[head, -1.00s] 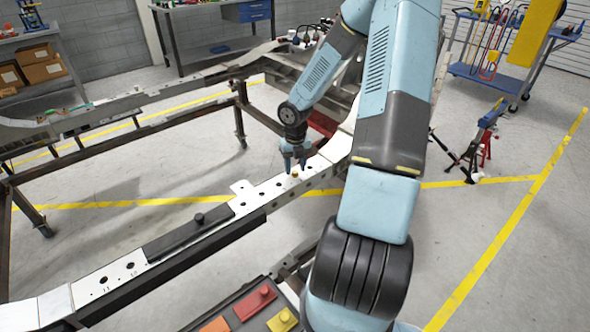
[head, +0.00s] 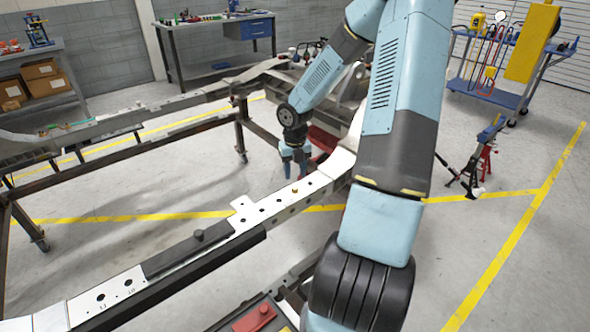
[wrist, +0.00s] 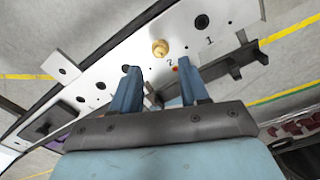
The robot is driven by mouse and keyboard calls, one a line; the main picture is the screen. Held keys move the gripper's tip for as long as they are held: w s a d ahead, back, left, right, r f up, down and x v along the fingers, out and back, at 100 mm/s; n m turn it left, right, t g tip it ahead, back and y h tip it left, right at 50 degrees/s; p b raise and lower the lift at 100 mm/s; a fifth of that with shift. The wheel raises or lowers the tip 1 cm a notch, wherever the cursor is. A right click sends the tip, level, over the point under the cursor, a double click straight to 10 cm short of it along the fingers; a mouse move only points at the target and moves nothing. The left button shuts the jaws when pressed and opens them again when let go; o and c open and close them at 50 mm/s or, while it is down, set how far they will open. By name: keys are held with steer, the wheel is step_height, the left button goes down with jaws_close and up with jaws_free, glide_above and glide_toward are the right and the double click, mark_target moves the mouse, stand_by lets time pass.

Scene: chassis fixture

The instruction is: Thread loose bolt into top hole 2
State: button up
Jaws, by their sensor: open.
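The brass-coloured bolt (wrist: 160,48) stands on the white top face of the chassis rail (wrist: 125,60), beside the printed 2. It covers the spot where a hole would be; I cannot tell how deep it sits. In the head view the bolt (head: 295,190) shows as a small yellow knob on the rail. My gripper (wrist: 158,72) is open, with its two blue fingers apart and nothing between them. In the head view my gripper (head: 294,176) hangs just above and behind the bolt, clear of it. The open hole marked 1 (wrist: 201,21) is right of the bolt in the wrist view.
A dark bar with a knob (head: 190,248) lies on the rail further left. A red block (head: 255,318) sits in a tray at the bottom. A second rail (head: 130,109) and its frame stand behind. A blue trolley (head: 490,92) is at the back right. Open floor surrounds the rail.

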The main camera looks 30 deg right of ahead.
mark_target(295, 187)
steer(key=m, duration=0.2)
steer(key=shift+s+a+r+m, duration=0.1)
steer(key=shift+s+m, duration=0.1)
steer(key=shift+m, duration=0.2)
steer(key=m, duration=0.2)
steer(key=r+m, duration=0.1)
steer(key=m, duration=0.1)
steer(key=shift+w+f+m, duration=0.1)
steer(key=shift+f+m, duration=0.55)
steer(key=shift+m, duration=0.5)
steer(key=shift+f+m, duration=0.65)
steer(key=shift+m, duration=0.45)
steer(key=shift+w+f+m, duration=0.1)
steer(key=shift+f+m, duration=0.55)
steer(key=shift+m, duration=0.5)
steer(key=shift+s+f, duration=0.1)
steer(key=shift+f, duration=0.35)
steer(key=shift+f, duration=0.35)
steer(key=shift+f, duration=0.35)
steer(key=shift+f, duration=0.35)
